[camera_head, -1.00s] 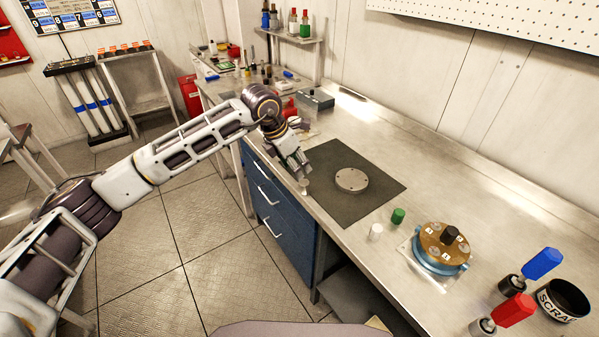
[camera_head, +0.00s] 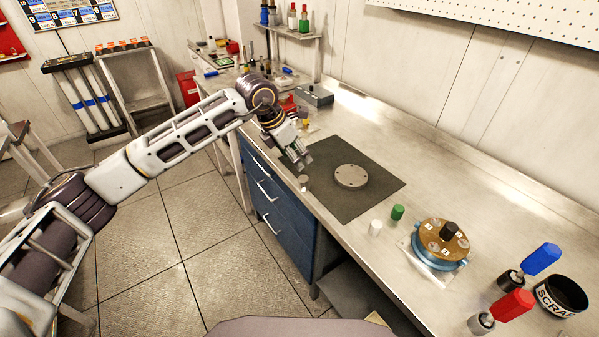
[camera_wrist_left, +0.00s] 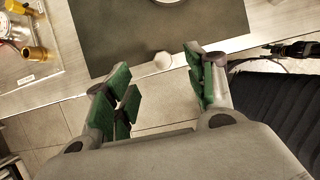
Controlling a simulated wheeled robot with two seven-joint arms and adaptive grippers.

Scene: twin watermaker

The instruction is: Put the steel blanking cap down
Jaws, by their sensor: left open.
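The small grey steel blanking cap (camera_head: 304,182) stands at the front edge of the bench, by the left edge of the dark mat (camera_head: 345,210). In the left wrist view the cap (camera_wrist_left: 162,61) appears pale and round at the mat's edge, just beyond the gap between my fingers. My left gripper (camera_head: 301,164) is open and empty, a little behind and above the cap. In the left wrist view its green-padded fingers (camera_wrist_left: 163,82) are spread wide, with nothing between them. My right gripper is out of view.
A grey disc (camera_head: 351,176) lies on the mat. A white cap (camera_head: 375,228) and a green cap (camera_head: 397,212) stand right of it, before a brass-topped blue housing (camera_head: 441,243). Blue (camera_head: 541,260) and red (camera_head: 512,306) handled tools and a scrap cup (camera_head: 562,297) are at right.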

